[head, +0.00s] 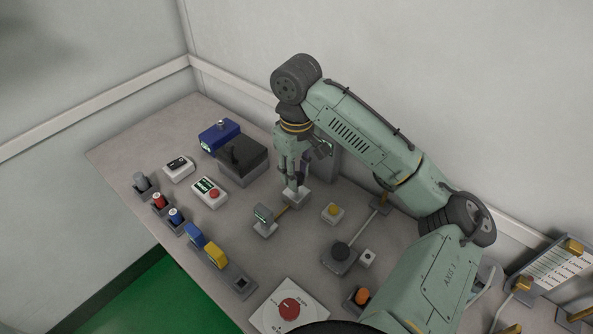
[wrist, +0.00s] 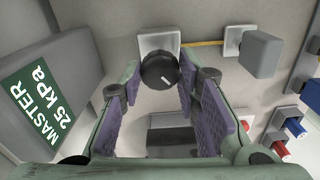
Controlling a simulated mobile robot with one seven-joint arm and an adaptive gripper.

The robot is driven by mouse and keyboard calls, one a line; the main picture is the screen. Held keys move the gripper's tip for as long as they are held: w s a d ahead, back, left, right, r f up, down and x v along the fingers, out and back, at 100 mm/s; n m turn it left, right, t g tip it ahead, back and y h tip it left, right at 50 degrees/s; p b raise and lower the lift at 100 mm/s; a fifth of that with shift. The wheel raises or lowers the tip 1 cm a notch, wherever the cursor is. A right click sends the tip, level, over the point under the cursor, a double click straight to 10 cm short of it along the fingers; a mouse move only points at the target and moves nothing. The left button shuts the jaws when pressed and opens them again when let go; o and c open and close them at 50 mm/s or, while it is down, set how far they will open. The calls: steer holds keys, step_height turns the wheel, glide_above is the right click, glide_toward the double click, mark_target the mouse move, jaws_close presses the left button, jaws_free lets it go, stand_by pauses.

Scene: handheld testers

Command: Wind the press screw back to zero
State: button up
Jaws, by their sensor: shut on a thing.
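A black round knob (wrist: 159,71) with a white pointer mark, which looks like the press screw, sits on a white square block (wrist: 158,43) in the wrist view. The mark points toward the lower right there. My gripper (wrist: 158,80) is shut on the knob, its purple pads on either side of it. In the head view my gripper (head: 293,186) points straight down over the white block (head: 297,197) and hides the knob. A yellow tube joins the block to a small grey gauge box (head: 264,216), also in the wrist view (wrist: 262,53). Its reading is not legible.
A grey box labelled MASTER 25 kPa (wrist: 48,95) stands close beside my gripper.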

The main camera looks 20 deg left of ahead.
steer(key=n, duration=0.4)
steer(key=shift+s+f+n, duration=0.1)
steer(key=shift+n, duration=0.2)
steer(key=n, duration=0.4)
steer(key=shift+n, duration=0.3)
steer(key=n, duration=0.4)
steer(key=shift+n, duration=0.3)
steer(key=n, duration=0.4)
steer(key=shift+n, duration=0.3)
steer(key=n, duration=0.9)
steer(key=shift+f, duration=0.1)
steer(key=n, duration=0.4)
steer(key=shift+n+b, duration=0.3)
steer(key=n, duration=0.4)
steer(key=shift+n, duration=0.3)
